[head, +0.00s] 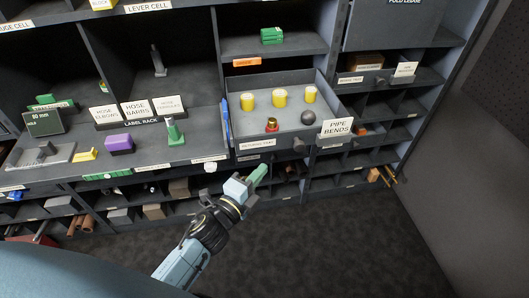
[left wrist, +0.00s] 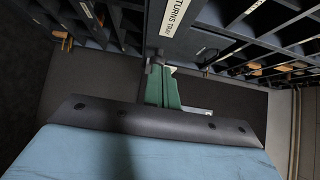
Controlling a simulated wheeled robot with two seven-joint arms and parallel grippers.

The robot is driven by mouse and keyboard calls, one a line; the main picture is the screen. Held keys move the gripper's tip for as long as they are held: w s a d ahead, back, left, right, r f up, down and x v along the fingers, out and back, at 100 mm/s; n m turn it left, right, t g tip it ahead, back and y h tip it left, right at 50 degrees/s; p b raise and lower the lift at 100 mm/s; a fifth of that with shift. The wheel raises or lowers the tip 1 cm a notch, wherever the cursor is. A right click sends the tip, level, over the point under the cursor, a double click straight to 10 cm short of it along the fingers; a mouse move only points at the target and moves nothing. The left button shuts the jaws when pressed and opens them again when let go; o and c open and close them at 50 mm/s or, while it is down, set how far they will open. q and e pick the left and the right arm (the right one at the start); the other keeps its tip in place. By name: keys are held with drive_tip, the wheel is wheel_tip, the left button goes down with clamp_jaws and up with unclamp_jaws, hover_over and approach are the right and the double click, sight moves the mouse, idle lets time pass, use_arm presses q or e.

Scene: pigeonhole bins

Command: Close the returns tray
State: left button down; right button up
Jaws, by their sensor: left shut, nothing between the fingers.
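The returns tray (head: 272,152) is a grey drawer standing out of the cabinet, open at the top, in the middle of the head view. Its front carries a white label and a small dark knob. In it are several yellow cylinders (head: 279,97), a red and brass piece (head: 271,125) and a dark ball (head: 308,117). My left gripper (head: 262,169), with green fingers, is shut and empty just below the tray front. In the left wrist view its fingers (left wrist: 158,66) point toward the tray's labelled front (left wrist: 196,38); I cannot tell whether they touch. My right gripper is not in view.
A "pipe bends" card (head: 337,127) stands at the tray's right corner. To the left is a shelf with a purple block (head: 119,143) and a green-based piece (head: 174,132). Pigeonholes lie below and right. The dark floor (head: 330,240) in front is clear.

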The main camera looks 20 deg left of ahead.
sight(272, 143)
use_arm(q)
drive_tip(key=w, duration=0.4)
drive_tip(key=w+a, duration=0.1)
drive_tip(key=w, duration=0.1)
drive_tip(key=shift+w, duration=0.25)
drive_tip(key=shift+w+a, duration=0.25)
drive_tip(key=shift+w, duration=0.1)
